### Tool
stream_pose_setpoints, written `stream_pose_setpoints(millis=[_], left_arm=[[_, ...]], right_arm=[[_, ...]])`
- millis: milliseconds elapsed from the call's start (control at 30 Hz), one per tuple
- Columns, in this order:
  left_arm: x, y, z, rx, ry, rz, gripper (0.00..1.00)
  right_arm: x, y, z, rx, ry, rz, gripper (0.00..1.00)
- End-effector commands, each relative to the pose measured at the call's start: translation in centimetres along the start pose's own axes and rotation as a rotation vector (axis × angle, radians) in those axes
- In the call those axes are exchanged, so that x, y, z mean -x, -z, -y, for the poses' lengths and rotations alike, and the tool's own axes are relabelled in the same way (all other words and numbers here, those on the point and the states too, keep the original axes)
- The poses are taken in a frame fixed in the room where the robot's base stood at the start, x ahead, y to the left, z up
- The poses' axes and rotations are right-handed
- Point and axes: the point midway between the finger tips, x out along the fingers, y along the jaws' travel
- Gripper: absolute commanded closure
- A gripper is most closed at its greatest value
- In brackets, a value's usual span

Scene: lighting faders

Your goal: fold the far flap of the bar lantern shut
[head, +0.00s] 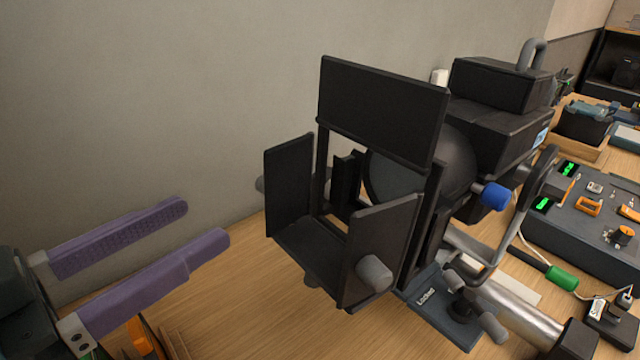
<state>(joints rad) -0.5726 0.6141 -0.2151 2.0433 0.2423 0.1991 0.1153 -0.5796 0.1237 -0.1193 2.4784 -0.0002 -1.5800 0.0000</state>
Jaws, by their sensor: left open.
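The bar lantern (455,165) is a black stage light on a silver bar, with its front facing left. Its far flap (289,183), on the wall side, stands upright and swung out from the front. The near flap (380,245) also stands swung out, with a grey knob on its outer face. The top flap (382,110) is raised and the bottom flap (312,248) juts forward. My left gripper (206,222) has two long purple fingers, open and empty, left of the lantern and apart from the flaps. My right gripper is out of view.
A grey wall rises close behind the lantern. A console (585,215) with green displays and several orange controls lies at the right. A blue knob (495,196) sticks out from the lantern's side. The wooden tabletop (235,295) is clear between my gripper and the lantern.

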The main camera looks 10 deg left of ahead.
Motion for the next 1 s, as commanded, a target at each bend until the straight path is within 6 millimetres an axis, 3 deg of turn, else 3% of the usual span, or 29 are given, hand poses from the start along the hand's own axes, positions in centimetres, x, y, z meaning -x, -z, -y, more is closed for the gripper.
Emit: stream_pose_setpoints(millis=[33, 233, 700, 1000], left_arm=[[0.0, -1.0, 0.0, -0.001, -0.008, -0.024, 0.44], [-0.6, -0.3, 0.1, 0.000, -0.015, -0.061, 0.44], [-8.0, 0.2, 0.0, 0.000, -0.015, -0.059, 0.44], [-9.7, 0.2, -0.1, 0.000, -0.016, -0.056, 0.44]], right_arm=[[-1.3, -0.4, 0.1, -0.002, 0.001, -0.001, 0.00], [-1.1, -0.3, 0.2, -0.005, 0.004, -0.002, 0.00], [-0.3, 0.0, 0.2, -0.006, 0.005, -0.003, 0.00], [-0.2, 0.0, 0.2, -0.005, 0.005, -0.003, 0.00]])
